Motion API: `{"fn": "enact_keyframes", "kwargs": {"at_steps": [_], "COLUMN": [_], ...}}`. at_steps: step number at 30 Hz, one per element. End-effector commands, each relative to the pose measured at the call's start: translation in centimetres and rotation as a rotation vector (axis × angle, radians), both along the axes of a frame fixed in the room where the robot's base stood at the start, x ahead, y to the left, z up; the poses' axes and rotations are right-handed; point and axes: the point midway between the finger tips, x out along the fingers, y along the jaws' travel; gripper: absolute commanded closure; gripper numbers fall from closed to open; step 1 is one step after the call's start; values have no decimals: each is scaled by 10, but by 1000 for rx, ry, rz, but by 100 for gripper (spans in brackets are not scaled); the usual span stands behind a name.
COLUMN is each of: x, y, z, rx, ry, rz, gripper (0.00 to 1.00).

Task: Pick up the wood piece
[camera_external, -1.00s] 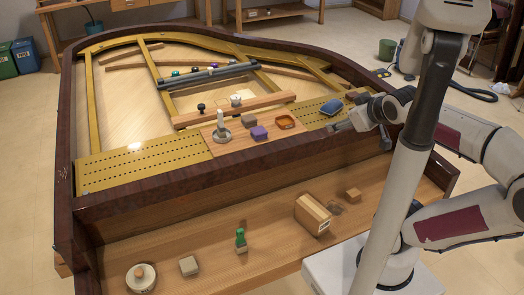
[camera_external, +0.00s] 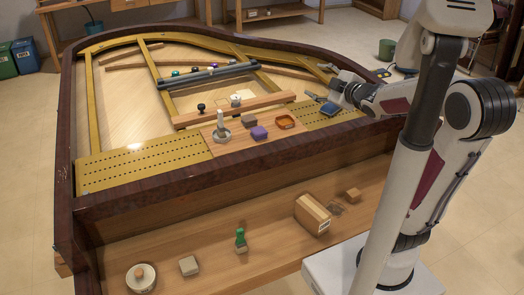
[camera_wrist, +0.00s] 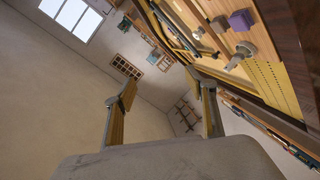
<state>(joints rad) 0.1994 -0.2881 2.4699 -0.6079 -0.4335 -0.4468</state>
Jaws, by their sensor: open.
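Several wooden pieces are in the external view, and I cannot tell which one the task means. A large wood block (camera_external: 314,214) and a small wood cube (camera_external: 352,194) sit on the front shelf at right. A pale wood block (camera_external: 189,265) sits on the shelf at left. A brown block (camera_external: 248,121) lies on the board inside the piano. My gripper (camera_external: 319,82) is open and empty above the piano's right side, apart from all of these. Its two fingers (camera_wrist: 161,86) are spread in the wrist view, facing the room's wall and ceiling.
On the board are a candle holder (camera_external: 221,134), a purple block (camera_external: 259,132) and an orange dish (camera_external: 286,122). A blue object (camera_external: 331,108) lies below my gripper. A green stamp-like piece (camera_external: 240,239) and a round dish (camera_external: 141,277) are on the shelf. The piano's dark rim (camera_external: 200,178) stands above the shelf.

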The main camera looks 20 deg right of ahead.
Motion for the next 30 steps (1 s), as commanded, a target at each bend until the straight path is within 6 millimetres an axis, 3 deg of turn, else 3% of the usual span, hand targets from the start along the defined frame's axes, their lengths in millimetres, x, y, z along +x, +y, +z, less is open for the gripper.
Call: {"fn": "enact_keyframes", "kwargs": {"at_steps": [6, 15, 30], "x": [22, 40, 42], "y": [-9, -23, -54], "z": [-28, -72, -153], "rx": [-50, -75, -14], "ry": [-5, -4, 4], "rz": [67, 151, 253], "gripper": [44, 44, 44]}}
